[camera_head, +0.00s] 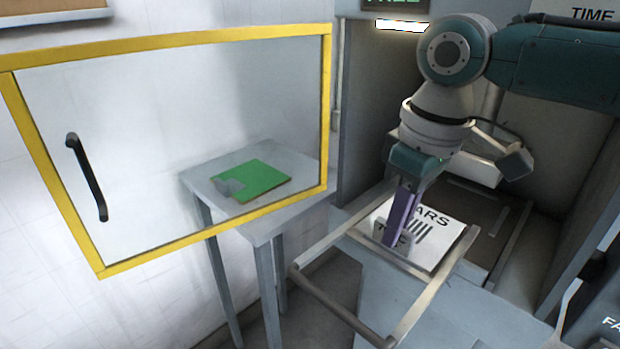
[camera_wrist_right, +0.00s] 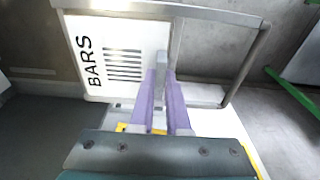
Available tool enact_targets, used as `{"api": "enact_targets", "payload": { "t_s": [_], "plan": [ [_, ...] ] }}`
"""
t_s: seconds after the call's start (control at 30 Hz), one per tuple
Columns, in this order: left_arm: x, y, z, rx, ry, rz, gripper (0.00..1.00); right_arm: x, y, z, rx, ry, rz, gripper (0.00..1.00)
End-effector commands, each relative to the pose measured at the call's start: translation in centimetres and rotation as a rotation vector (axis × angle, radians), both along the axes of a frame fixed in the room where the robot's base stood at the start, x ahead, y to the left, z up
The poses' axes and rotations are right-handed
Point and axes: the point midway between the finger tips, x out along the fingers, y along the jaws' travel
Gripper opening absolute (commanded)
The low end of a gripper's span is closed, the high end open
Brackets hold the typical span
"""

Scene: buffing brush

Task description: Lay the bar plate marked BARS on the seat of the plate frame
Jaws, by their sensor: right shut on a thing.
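The bar plate (camera_head: 440,232) is a white square marked BARS with black stripes. It lies roughly level between the rails of the grey metal plate frame (camera_head: 340,308), which juts out of the machine. My right gripper (camera_head: 393,238) points down at the plate's near left part, its purple fingers shut on a small upright grey tab. In the right wrist view the fingers (camera_wrist_right: 160,90) clasp that tab at the plate's edge, with BARS (camera_wrist_right: 95,60) in clear sight. The frame's rails (camera_wrist_right: 245,65) run around the plate. I cannot tell whether the plate touches the seat. My left gripper is out of view.
A yellow-edged clear door (camera_head: 200,35) with a black handle (camera_head: 86,178) stands open at the left. Behind it a grey side table (camera_head: 255,225) carries a green plate (camera_head: 262,178). The machine's side walls (camera_head: 585,210) flank my right arm.

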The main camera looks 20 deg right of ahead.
Motion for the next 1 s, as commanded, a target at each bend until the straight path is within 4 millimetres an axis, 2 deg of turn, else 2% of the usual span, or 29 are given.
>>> {"api": "enact_targets", "payload": {
  "t_s": [0.37,0.4,0.67,0.7,1.0],
  "plan": [
    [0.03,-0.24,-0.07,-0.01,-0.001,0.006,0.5,0.07,0.05,-0.63,0.001,-0.003,0.0,0.0],
    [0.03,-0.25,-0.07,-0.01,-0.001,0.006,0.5,0.07,0.05,-0.63,0.001,-0.003,0.0,0.18],
    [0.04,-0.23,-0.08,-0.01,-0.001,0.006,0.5,0.05,0.04,-0.65,0.001,-0.002,0.0,0.47],
    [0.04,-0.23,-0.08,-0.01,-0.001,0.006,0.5,0.05,0.04,-0.65,0.001,-0.002,0.0,0.49],
    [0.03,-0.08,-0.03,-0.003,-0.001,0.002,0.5,0.01,0.01,-0.21,0.002,-0.001,0.0,0.49]
  ]
}}
